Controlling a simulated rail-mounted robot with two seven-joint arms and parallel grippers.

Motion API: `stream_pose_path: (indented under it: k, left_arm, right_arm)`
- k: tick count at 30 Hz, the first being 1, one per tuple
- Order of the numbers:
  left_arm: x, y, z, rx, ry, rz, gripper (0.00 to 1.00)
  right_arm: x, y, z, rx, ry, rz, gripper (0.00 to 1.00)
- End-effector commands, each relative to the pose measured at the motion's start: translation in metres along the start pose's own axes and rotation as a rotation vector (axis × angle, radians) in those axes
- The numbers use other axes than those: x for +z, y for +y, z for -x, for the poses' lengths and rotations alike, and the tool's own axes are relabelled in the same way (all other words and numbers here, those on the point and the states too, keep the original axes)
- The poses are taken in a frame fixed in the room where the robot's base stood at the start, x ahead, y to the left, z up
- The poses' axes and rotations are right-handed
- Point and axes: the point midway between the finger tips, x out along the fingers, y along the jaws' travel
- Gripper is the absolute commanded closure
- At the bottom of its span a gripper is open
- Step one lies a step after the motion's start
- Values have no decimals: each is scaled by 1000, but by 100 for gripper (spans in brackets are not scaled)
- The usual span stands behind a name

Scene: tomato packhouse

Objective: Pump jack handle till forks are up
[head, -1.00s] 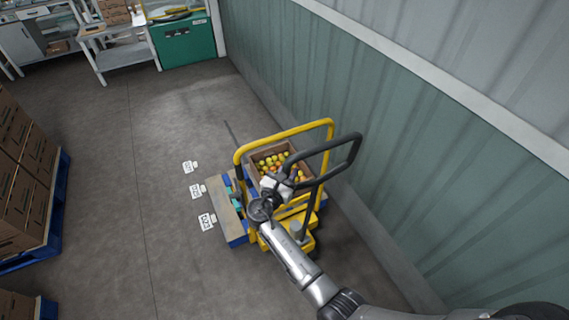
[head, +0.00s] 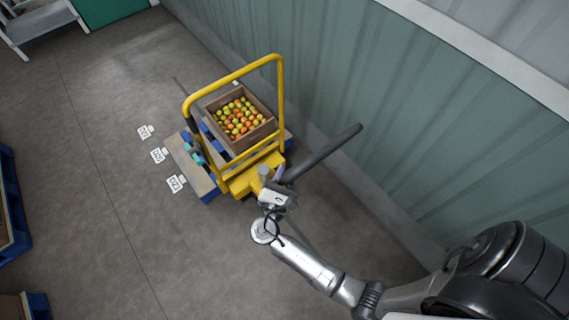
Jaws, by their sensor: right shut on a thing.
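The yellow pallet jack (head: 232,76) stands beside the green wall, with its upright frame at the near end of a small blue pallet (head: 209,195). Its black handle (head: 325,150) is tilted over and shows nearly edge-on, reaching up and right toward the wall. My right gripper (head: 275,197) is at the near end of the handle, shut on it; the fingertips are small and partly hidden by the hand. The forks are hidden under the load, so their height cannot be told. My left gripper is out of view.
A wooden crate of red, yellow and green tomatoes (head: 238,118) sits on the load behind the yellow frame. White floor labels (head: 159,155) lie to its left. The green wall (head: 400,140) is close on the right. Open floor (head: 110,220) lies to the left.

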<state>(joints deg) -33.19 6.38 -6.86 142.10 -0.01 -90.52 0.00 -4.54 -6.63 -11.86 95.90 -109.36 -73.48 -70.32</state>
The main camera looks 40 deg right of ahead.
Motion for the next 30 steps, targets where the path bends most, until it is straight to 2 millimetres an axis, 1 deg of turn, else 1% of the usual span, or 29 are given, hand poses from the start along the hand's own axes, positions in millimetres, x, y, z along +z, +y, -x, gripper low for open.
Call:
stream_pose_path:
  k: [1,5,6,14,23,26,30]
  left_arm:
    - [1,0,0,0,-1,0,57]
    - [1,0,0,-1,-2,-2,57]
    - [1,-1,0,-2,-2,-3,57]
    - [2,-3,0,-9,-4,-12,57]
    - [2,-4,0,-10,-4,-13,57]
    - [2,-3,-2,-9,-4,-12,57]
    - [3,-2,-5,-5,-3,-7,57]
  right_arm:
    - [-4,-2,1,-2,9,6,100]
    - [-4,-2,0,-1,9,6,100]
    - [-4,-2,0,-1,9,6,72]
    - [-2,-1,0,-1,5,4,47]
    - [-1,0,1,-1,2,2,47]
    - [-1,0,9,-1,3,2,47]
    - [-2,0,30,0,5,2,47]
